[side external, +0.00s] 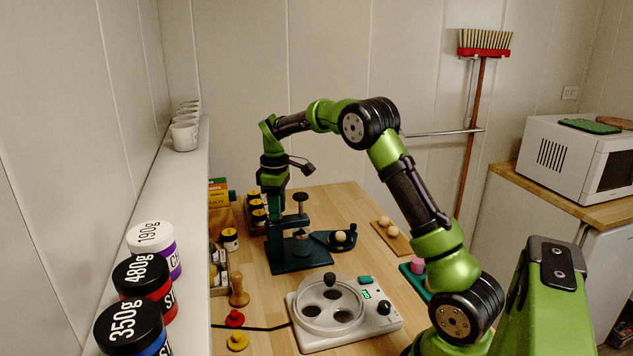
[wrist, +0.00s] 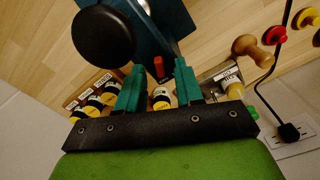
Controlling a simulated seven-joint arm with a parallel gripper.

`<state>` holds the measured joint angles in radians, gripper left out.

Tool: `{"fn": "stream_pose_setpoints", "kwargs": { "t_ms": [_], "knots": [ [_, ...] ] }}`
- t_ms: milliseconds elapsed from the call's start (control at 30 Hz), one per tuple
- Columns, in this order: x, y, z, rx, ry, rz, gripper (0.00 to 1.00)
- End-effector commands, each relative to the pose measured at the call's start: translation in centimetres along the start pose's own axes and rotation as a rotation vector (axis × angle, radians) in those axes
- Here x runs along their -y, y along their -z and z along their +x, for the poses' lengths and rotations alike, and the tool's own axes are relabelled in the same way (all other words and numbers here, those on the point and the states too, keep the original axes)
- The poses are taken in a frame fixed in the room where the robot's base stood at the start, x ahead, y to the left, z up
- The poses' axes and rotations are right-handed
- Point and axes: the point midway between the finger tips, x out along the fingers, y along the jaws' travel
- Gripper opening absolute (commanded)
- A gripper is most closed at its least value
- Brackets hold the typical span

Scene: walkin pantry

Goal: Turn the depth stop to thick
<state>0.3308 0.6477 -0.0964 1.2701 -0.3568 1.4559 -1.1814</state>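The dark teal press (side external: 299,254) stands on the wooden table, with a black round knob (side external: 300,197) on top. In the wrist view the knob (wrist: 104,36) is large at upper left. A small orange-red tab (wrist: 159,67) shows on the press; it may be the depth stop, but its markings cannot be read. My gripper (side external: 273,212) points down at the left side of the press. In the wrist view my gripper (wrist: 159,72) is open, with the tab between or just beyond its teal fingertips. Contact cannot be seen.
A wooden tamper (side external: 238,291) and a white appliance (side external: 330,310) are in front. A shelf (side external: 183,217) runs along the left.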

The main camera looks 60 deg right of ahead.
Motion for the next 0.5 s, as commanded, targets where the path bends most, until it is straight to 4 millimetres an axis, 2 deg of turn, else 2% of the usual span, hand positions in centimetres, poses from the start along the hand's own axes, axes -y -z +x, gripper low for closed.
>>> {"fn": "stream_pose_setpoints", "kwargs": {
  "t_ms": [167,500],
  "knots": [
    [-0.1,0.1,-3.1,-0.005,-0.005,0.0,0.36],
    [-0.1,0.0,-11.5,-0.005,-0.007,0.001,0.36]
  ]
}}
